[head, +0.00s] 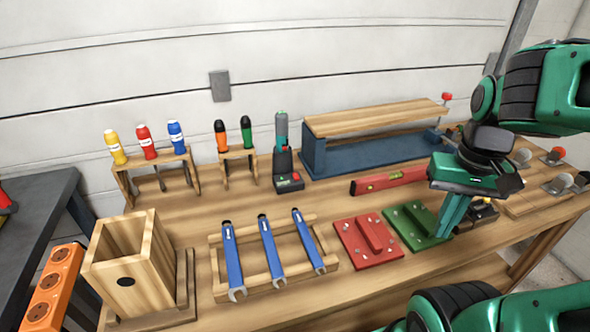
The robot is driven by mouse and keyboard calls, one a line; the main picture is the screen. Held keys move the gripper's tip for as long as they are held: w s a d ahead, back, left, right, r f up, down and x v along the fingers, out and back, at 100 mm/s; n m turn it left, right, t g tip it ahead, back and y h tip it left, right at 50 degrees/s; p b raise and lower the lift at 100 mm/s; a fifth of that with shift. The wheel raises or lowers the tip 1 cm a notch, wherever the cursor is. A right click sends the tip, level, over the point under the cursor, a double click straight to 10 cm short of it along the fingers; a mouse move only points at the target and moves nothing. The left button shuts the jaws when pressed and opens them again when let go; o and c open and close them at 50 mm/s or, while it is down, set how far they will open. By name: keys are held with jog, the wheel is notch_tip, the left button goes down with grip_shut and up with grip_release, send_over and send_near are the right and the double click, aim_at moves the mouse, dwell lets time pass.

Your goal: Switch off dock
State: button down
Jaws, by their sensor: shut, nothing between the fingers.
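I cannot tell the switch's position. A green and grey tool (281,130) stands upright in the dock. My gripper (448,228) points down at the right, over or in front of the green plate (416,218). Its fingers are together and empty, well to the right of the dock. I cannot tell whether the fingertips touch the plate.
Screwdriver racks (160,165) stand left of the dock. A wrench rack (285,277), red plate (366,240) and wooden box (135,275) fill the front.

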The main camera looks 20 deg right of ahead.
aim_at(296, 173)
jog(key=w+a+r+n+t+h, duration=0.1)
jog(key=w+a+n, duration=0.1)
jog(key=w, duration=0.7)
jog(key=w+a+r+n+t, duration=0.1)
jog(key=w+a+t, duration=0.15)
jog(key=w, duration=0.65)
jog(key=w+a+n+t+y, duration=0.1)
jog(key=w+a+n+t, duration=0.1)
jog(key=w+a, duration=1.1)
jog(key=shift+w+r+n, duration=0.25)
jog(key=shift+w+n, duration=0.1)
jog(key=shift+n, duration=0.25)
jog(key=shift+f, duration=0.1)
jog(key=x, duration=1.3)
jog(key=shift+w+f, duration=0.15)
jog(key=shift+f, duration=0.25)
